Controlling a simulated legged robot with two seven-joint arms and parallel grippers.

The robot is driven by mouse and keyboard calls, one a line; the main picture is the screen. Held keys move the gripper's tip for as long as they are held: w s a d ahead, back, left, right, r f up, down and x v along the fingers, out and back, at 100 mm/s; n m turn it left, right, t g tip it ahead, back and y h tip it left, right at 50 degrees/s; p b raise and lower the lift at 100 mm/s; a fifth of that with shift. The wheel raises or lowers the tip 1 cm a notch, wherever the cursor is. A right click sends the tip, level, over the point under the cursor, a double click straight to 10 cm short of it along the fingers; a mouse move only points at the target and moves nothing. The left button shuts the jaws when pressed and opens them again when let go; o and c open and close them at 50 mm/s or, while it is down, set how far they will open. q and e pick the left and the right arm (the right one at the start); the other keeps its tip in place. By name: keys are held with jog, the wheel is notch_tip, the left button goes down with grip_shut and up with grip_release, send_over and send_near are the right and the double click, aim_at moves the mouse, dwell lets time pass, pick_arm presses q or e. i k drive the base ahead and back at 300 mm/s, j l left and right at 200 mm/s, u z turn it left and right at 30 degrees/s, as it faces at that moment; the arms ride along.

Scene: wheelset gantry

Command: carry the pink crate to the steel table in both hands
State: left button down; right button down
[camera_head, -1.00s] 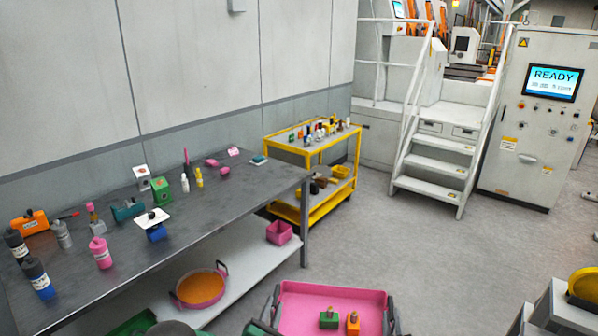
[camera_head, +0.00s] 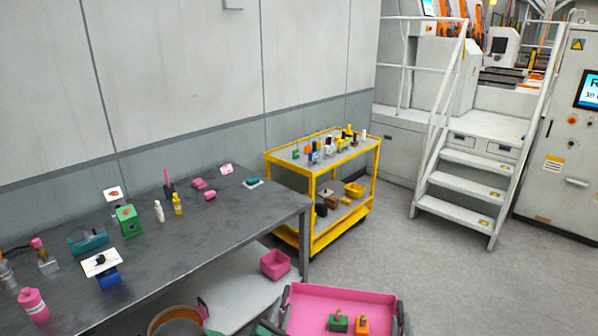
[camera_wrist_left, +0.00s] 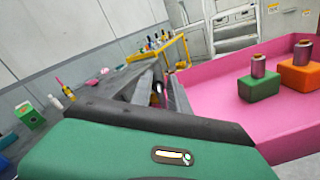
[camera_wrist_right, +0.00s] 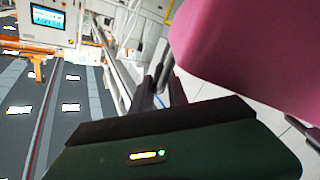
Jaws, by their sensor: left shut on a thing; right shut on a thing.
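The pink crate (camera_head: 345,305) is at the bottom of the head view, held in front of me off the floor. A green block (camera_head: 338,322) and an orange block (camera_head: 362,325), each with a metal knob on top, sit inside it. My left gripper (camera_head: 285,300) is shut on the crate's left side; it fills the lower left wrist view (camera_wrist_left: 165,95). My right gripper (camera_head: 402,312) is shut on the crate's right side, with the crate wall (camera_wrist_right: 235,45) beside it in the right wrist view. The steel table (camera_head: 225,222) runs along the wall at left, with bottles and small parts on top.
A yellow cart (camera_head: 320,240) with small items stands beyond the table's far end. White stairs (camera_head: 470,185) and a control cabinet (camera_head: 565,170) are at right. A small pink bin (camera_head: 275,264) sits on the table's lower shelf. The grey floor (camera_head: 430,270) at right is clear.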

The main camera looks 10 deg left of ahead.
aim_at(219, 228)
jog(key=i, duration=1.5)
jog(key=i+u, duration=0.15)
jog(key=i, duration=0.25)
jog(key=i+l+u, duration=0.2)
jog(key=i, duration=0.2)
jog(key=i+l+u, duration=0.15)
jog(key=i, duration=0.25)
jog(key=u, duration=1.4)
